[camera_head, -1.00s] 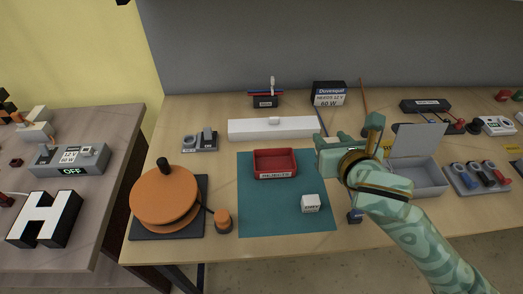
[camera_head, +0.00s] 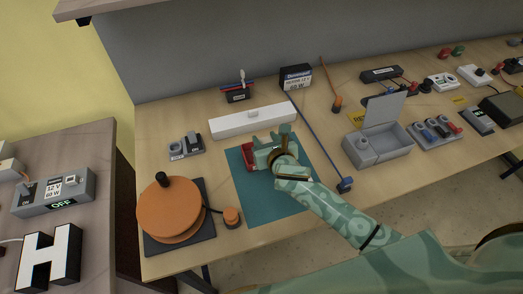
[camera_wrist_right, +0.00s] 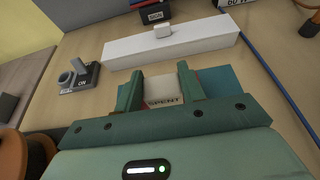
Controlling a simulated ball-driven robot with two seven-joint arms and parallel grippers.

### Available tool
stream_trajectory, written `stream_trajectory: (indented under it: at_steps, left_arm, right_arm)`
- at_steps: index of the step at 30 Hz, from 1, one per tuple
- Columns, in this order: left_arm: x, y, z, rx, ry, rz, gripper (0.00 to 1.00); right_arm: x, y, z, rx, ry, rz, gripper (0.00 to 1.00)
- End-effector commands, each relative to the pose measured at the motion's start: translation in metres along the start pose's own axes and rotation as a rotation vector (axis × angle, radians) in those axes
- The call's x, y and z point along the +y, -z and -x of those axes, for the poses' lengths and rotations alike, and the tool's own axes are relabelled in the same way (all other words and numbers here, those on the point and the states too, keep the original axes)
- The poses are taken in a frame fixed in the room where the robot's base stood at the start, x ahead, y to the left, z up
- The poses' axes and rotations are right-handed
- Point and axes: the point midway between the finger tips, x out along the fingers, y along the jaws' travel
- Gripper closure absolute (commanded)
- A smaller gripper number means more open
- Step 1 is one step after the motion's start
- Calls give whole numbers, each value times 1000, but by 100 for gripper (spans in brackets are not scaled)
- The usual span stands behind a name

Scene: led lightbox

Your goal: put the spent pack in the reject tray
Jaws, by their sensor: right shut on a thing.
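The spent pack (camera_wrist_right: 163,92) is a white block with a "SPENT" label, between the two green fingers of my right gripper (camera_wrist_right: 160,85) in the right wrist view. My right gripper (camera_head: 268,146) is shut on it; in the head view the hand hides the pack. The red reject tray (camera_head: 247,156) is on the teal mat (camera_head: 272,205). Only its left part shows beside the fingers, and the hand covers the rest. The gripper is over the tray; I cannot tell the height of the pack above it. My left gripper is not in view.
A long white bar (camera_head: 253,121) lies behind the tray. An orange turntable (camera_head: 170,208) stands at the left, a small grey device (camera_head: 187,147) behind it. A grey open-lidded box (camera_head: 378,148) is at the right. The front of the mat is clear.

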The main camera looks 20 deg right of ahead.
Motion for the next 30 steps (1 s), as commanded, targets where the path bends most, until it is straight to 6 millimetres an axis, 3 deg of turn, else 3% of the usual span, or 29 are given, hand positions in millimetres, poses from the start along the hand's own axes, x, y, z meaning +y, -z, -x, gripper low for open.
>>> stream_trajectory:
  at_steps: [8,13,25,26,27,30]
  left_arm:
    - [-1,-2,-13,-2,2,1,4]
    - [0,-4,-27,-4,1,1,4]
    - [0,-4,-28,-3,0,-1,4]
    - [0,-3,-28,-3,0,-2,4]
    - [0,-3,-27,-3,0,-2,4]
    - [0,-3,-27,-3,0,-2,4]
  right_arm:
    - [8,14,-22,0,1,0,83]
    - [8,41,-33,3,2,-2,83]
    - [7,44,-34,0,1,1,83]
    - [7,43,-34,0,1,1,52]
    - [7,43,-34,0,1,1,41]
    - [7,43,-34,0,1,0,39]
